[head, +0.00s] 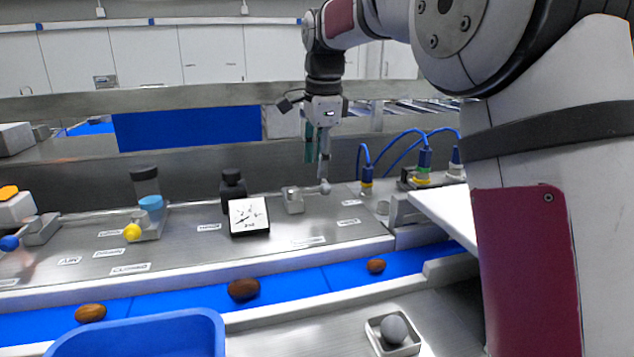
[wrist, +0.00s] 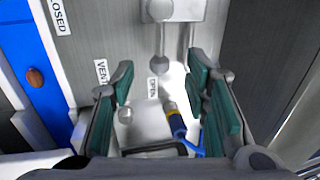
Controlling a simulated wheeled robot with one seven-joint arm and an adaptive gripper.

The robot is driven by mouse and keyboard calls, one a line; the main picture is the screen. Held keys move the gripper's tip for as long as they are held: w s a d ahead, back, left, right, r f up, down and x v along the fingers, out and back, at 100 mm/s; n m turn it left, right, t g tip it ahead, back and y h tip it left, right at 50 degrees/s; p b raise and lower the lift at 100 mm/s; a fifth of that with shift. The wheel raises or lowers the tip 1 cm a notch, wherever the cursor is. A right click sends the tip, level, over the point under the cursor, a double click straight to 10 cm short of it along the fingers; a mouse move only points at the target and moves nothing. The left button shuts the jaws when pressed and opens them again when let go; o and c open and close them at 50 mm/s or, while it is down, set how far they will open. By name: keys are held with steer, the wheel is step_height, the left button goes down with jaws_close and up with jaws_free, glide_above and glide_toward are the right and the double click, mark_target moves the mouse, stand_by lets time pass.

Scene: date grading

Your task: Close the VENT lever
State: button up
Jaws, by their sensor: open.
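The VENT lever is a thin metal rod with a grey ball (head: 325,187) on its end, on a small metal block (head: 293,201). In the wrist view the block (wrist: 172,9) is at the top and the ball (wrist: 159,65) points down toward the OPEN label (wrist: 153,89). The VENT label (wrist: 101,73) is left of it and the CLOSED label (wrist: 59,15) is at the upper left. My gripper (head: 318,165) is open, pointing down just above the ball. In the wrist view the ball appears between its green-padded fingers (wrist: 160,75); contact cannot be told.
Blue cables and connectors (head: 367,180) stand right of the lever. A square dial gauge (head: 249,216) and a yellow-ball lever (head: 133,232) are to the left. A blue belt (head: 200,298) with dates runs in front, beside a blue bin (head: 215,325) and a grey ball in a holder (head: 394,330).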

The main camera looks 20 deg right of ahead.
mark_target(317, 189)
steer(key=shift+w+f+p, duration=0.1)
steer(key=shift+w+f, duration=0.1)
steer(key=shift+f, duration=0.85)
steer(key=shift+w+f+p, duration=0.15)
steer(key=shift+w+f, duration=0.05)
steer(key=shift+f, duration=0.8)
steer(key=shift+w+f+p, duration=0.1)
steer(key=shift+w+f, duration=0.1)
steer(key=shift+f, duration=0.85)
jaws_close()
